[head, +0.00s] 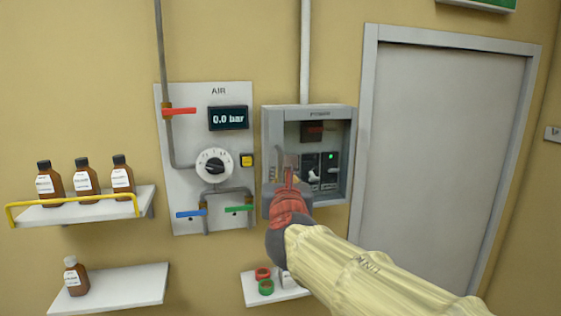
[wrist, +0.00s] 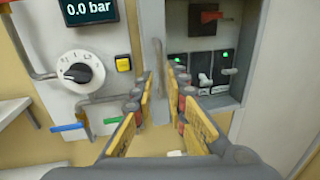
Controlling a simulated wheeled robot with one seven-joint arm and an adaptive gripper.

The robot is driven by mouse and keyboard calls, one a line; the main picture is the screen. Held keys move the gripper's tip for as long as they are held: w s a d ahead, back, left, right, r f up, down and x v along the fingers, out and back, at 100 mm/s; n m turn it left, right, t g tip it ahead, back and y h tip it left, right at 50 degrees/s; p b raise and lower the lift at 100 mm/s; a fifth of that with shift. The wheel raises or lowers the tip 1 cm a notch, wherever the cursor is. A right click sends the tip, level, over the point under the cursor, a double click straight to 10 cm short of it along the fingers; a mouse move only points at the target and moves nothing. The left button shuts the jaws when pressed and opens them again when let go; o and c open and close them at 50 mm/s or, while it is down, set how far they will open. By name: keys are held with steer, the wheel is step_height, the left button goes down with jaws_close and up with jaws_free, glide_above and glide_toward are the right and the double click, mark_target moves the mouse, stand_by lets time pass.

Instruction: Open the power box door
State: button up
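The grey power box (head: 309,112) hangs on the wall right of the air panel. A slim grey upright handle (wrist: 157,62) shows at the box's left side in the wrist view. My gripper (wrist: 161,82) is in front of the box's lower left, its fingers apart with the handle appearing in the gap between them. I see no finger clearly touching it. In the head view my gripper (head: 288,178) hides part of the box's lower left.
The air panel (head: 180,130) with a dial, a yellow button and red, blue and green levers is close on the left. Shelves with brown bottles (head: 86,178) are further left. A small shelf (head: 256,291) is below. A grey room door (head: 445,150) is at right.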

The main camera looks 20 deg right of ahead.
mark_target(280, 164)
steer(key=w, duration=0.2)
steer(key=w+d, duration=0.1)
steer(key=w, duration=0.2)
steer(key=w+p, duration=0.1)
steer(key=w, duration=0.1)
steer(key=shift+w+d, duration=0.25)
steer(key=shift+w, duration=0.05)
steer(key=shift+c, duration=1.1)
jaws_close()
steer(key=shift+s, duration=0.15)
